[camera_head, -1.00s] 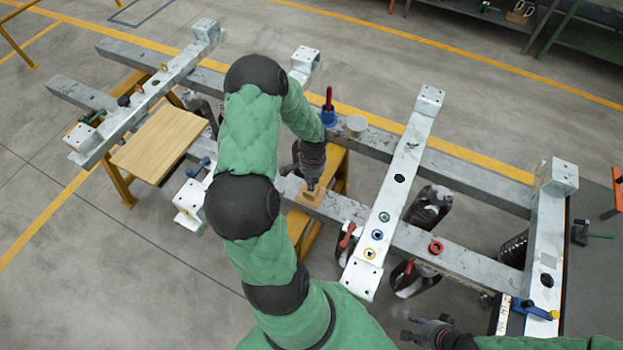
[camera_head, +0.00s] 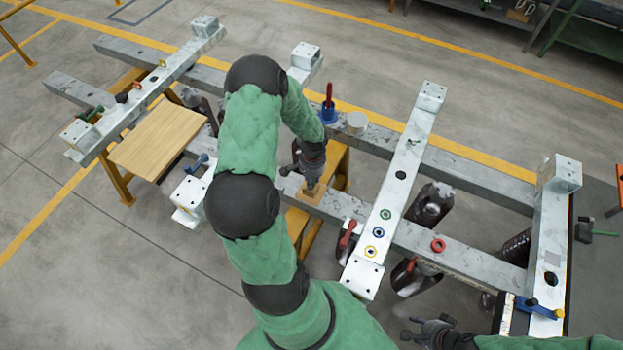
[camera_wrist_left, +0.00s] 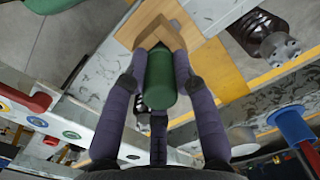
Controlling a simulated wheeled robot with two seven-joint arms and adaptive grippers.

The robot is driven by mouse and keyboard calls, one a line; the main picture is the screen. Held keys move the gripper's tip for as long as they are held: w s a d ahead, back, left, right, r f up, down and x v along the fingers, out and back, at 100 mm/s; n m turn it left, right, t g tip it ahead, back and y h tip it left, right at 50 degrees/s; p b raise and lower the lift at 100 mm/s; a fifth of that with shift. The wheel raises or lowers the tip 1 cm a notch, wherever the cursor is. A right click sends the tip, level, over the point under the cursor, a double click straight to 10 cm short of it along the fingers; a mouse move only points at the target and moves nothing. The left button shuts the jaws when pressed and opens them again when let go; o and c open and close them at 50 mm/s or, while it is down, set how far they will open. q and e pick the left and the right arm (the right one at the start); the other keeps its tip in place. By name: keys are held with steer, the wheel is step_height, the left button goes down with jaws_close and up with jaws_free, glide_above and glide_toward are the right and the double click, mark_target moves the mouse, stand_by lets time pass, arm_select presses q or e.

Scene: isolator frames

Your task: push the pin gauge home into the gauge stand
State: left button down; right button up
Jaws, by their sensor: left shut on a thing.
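The pin gauge shows as a green cylinder (camera_wrist_left: 160,82) in the left wrist view, between the fingers of my left gripper (camera_wrist_left: 160,58). My left gripper (camera_head: 311,184) is shut on it. The gauge stand looks to be the wooden block (camera_wrist_left: 150,28) at the far end of the gauge; it also shows in the head view (camera_head: 313,197) on the grey beam. The gauge's end meets or nearly meets the block; how deep it sits is hidden. My right gripper (camera_head: 424,329) is at the bottom edge, apart from both, its jaws unclear.
A blue holder (camera_head: 328,114) with a red handle and a pale round cap (camera_head: 356,122) stand on the beam behind. A crossbeam (camera_head: 402,178) with coloured rings lies to the right. A wooden board (camera_head: 158,143) lies left.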

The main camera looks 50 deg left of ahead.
arm_select(q)
steer(key=shift+f+b, duration=0.55)
steer(key=shift+f, duration=0.15)
steer(key=c, duration=0.9)
jaws_free()
steer(key=r, duration=1.2)
steer(key=shift+w+d, duration=0.1)
steer(key=shift+w, duration=0.1)
